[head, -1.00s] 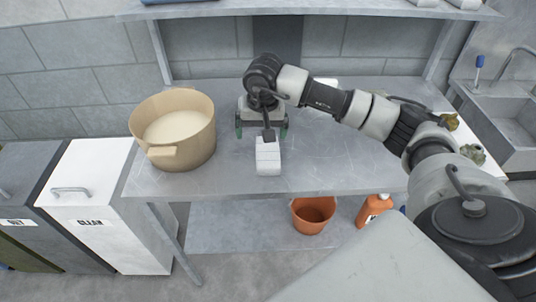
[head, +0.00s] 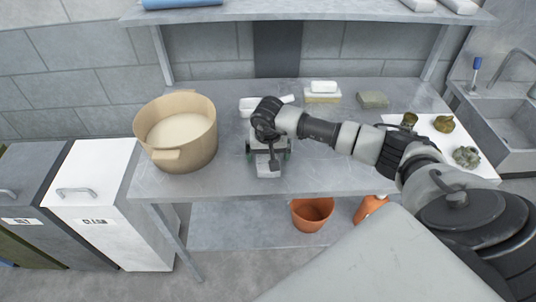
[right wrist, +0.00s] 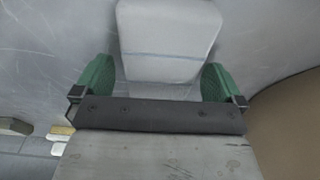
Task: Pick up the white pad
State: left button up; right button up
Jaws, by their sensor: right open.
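The white pad (head: 268,170) lies on the grey metal table, near its front edge and right of the beige pot. In the right wrist view the pad (right wrist: 170,35) shows as a pale, rounded block with a faint band across it. My right gripper (head: 268,153) is over the pad's far part and hides some of it. Its two green fingers (right wrist: 158,82) are apart, one on each side of the pad's near end, with a small gap on both sides. Whether the fingertips are at the pad's height is hard to tell. My left gripper is not in view.
The beige pot (head: 178,158) of pale liquid stands left. Behind my arm are a white dish (head: 248,106), a white block on a yellowish one (head: 322,93) and a grey-green pad (head: 373,99). A white board (head: 465,143) with brownish lumpy pieces lies right. A shelf (head: 320,14) overhangs the back.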

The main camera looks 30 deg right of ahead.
jog(key=shift+c, duration=0.2)
jog(key=c, duration=0.9)
jog(key=shift+r, duration=0.1)
